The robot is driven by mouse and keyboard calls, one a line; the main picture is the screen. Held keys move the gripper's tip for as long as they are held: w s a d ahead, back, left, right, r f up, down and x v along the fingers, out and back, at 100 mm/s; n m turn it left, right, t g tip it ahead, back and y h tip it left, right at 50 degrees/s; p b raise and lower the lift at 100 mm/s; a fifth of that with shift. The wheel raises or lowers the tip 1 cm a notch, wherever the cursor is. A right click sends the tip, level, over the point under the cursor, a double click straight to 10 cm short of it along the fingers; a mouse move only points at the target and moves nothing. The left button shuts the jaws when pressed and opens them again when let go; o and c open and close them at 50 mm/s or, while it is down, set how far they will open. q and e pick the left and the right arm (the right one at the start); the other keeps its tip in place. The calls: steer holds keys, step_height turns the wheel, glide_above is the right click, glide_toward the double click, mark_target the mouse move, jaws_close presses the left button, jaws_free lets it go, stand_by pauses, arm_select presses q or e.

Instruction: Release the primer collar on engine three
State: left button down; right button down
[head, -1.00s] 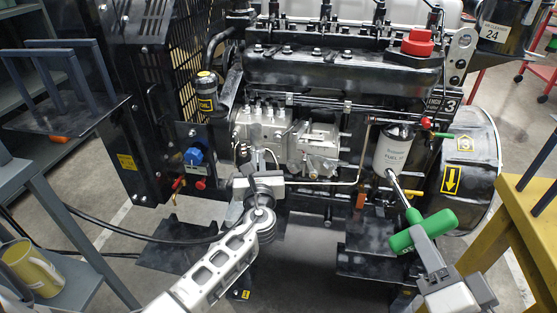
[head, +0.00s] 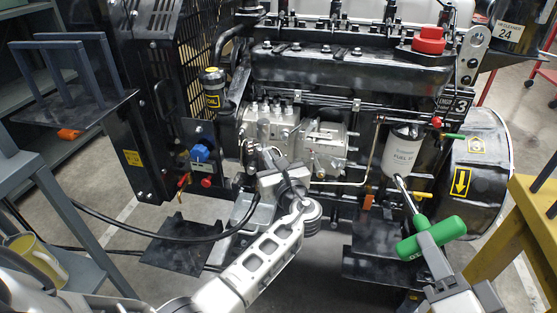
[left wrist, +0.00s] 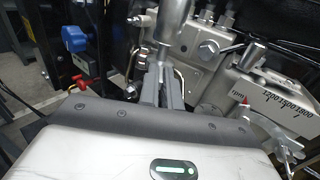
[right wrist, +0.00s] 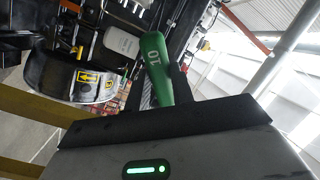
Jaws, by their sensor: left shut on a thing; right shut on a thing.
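Engine three (head: 345,70) fills the middle of the head view, with a "3" on its plate (head: 460,103). Its silver pump block (head: 270,128) also shows in the left wrist view (left wrist: 205,50). My left gripper (head: 268,165) is at the pump's lower front. In the left wrist view its fingers (left wrist: 160,88) are shut on a silver rod-like part (left wrist: 173,22); whether this is the primer collar I cannot tell. My right gripper (head: 430,250) is shut on a green T-handled tool (head: 440,235) marked "10" (right wrist: 154,65). Its shaft points up toward the white fuel filter (head: 403,150).
A blue knob (head: 200,153) and a red knob (head: 207,182) sit left of the pump. Black hoses (head: 150,232) cross the lower left.

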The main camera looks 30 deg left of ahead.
arm_select(q)
steer(key=c, duration=1.6)
jaws_free()
steer(key=p+v, duration=0.3)
steer(key=v, duration=0.4)
steer(key=shift+s, duration=0.15)
steer(key=shift+d, duration=0.15)
